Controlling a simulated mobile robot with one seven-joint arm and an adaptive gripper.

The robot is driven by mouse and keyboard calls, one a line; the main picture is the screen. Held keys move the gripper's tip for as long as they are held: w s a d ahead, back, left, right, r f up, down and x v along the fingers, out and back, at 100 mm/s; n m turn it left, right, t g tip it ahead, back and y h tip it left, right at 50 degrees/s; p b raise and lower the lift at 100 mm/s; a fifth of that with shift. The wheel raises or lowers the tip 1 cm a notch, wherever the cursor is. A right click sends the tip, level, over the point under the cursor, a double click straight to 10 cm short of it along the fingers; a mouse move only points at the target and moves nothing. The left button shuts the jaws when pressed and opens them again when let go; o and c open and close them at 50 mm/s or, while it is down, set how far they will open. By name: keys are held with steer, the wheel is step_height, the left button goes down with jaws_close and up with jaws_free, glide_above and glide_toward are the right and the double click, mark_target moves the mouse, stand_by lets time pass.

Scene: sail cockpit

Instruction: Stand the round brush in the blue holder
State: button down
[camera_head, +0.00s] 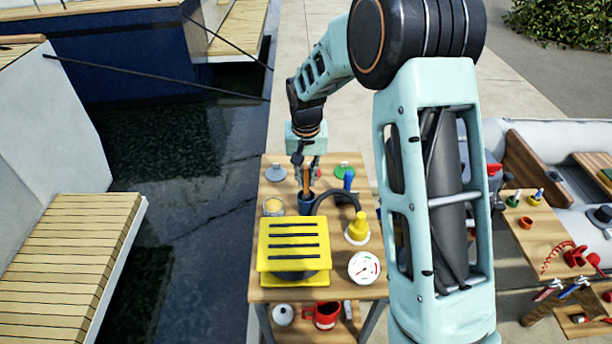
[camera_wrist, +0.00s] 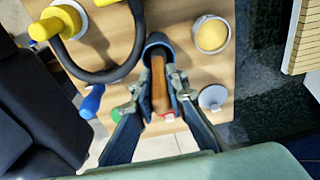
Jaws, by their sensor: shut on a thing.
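The round brush shows as a brown wooden handle (camera_head: 306,181) in the head view, upright above the blue holder (camera_head: 306,204). In the wrist view the brush handle (camera_wrist: 160,88) runs between the fingers of my gripper (camera_wrist: 157,92), which is shut on it. The handle's far end meets the rim of the blue holder (camera_wrist: 157,41). The brush head is hidden, seemingly inside the holder; how deep it sits I cannot tell. In the head view my gripper (camera_head: 309,164) is above the holder, at the back of the small wooden table.
A yellow slotted block (camera_head: 293,243), a gauge (camera_head: 364,267) and a yellow fitting (camera_head: 358,228) stand nearer the front. A dark curved hose (camera_head: 338,196) passes close right of the holder. A jar (camera_head: 273,206) is close left. Water lies left of the table.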

steer(key=c, duration=1.8)
jaws_free()
steer(key=shift+c, duration=0.2)
step_height(320, 180, up, 12)
steer(key=s, duration=0.1)
steer(key=shift+s, duration=0.3)
